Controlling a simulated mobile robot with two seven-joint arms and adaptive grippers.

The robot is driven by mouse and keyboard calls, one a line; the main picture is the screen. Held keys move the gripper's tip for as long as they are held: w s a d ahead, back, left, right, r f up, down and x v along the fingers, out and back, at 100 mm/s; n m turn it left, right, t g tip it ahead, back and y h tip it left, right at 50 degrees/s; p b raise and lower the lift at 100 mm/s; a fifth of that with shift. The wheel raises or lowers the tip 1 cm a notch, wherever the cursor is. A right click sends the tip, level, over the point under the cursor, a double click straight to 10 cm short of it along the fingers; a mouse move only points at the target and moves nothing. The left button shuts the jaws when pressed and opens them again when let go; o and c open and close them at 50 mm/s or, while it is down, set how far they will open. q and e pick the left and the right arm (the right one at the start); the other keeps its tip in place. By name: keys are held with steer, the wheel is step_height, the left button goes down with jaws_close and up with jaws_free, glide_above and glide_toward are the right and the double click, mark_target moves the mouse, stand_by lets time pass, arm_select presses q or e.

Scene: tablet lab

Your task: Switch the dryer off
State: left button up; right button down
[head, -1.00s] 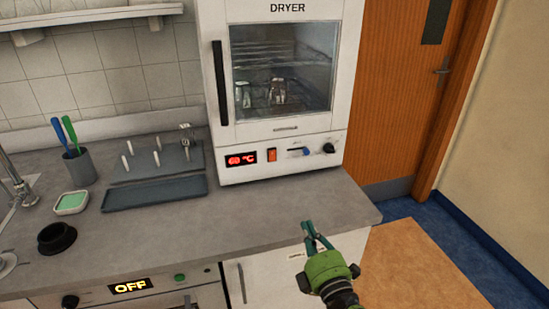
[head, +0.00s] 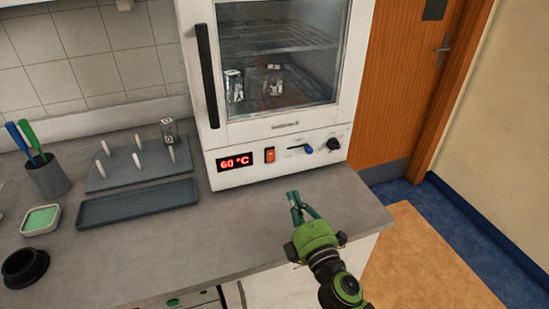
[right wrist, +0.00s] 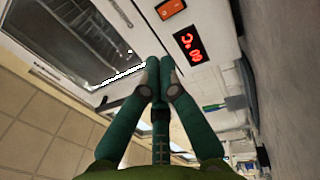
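The white dryer (head: 210,165) stands at the back of the grey counter with its door shut. Its red display (head: 235,162) reads 60 °C and is lit; it also shows in the right wrist view (right wrist: 189,45). The orange-red rocker switch (head: 270,155) sits just right of the display and shows at the top of the right wrist view (right wrist: 170,9). My right gripper (head: 295,195) is in front of and below the panel, apart from it. Its fingertips look closed together in the right wrist view (right wrist: 160,62), with nothing between them. My left gripper is not in view.
A blue-tipped slider (head: 307,148) and a black knob (head: 333,144) are right of the switch. A peg rack (head: 125,177), a dark tray (head: 137,204), a pen cup (head: 48,178) and a green-filled dish (head: 41,220) stand left. The counter before the dryer is clear.

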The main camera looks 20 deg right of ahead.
steer(key=p, duration=0.2)
glide_toward(271, 152)
steer(key=w, duration=0.4)
steer(key=w+r, duration=0.1)
steer(key=w, duration=0.1)
steer(key=shift+a, duration=0.1)
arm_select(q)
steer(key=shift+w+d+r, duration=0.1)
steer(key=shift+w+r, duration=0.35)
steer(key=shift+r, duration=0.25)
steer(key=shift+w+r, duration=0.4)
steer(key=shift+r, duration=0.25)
arm_select(e)
steer(key=shift+w, duration=0.5)
steer(key=p, duration=0.1)
steer(key=r+p, duration=0.1)
steer(key=p, duration=0.1)
steer(key=shift+w, duration=0.25)
steer(key=shift+f+g, duration=0.3)
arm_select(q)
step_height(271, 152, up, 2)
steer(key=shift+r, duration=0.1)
arm_select(e)
steer(key=shift+f, duration=0.1)
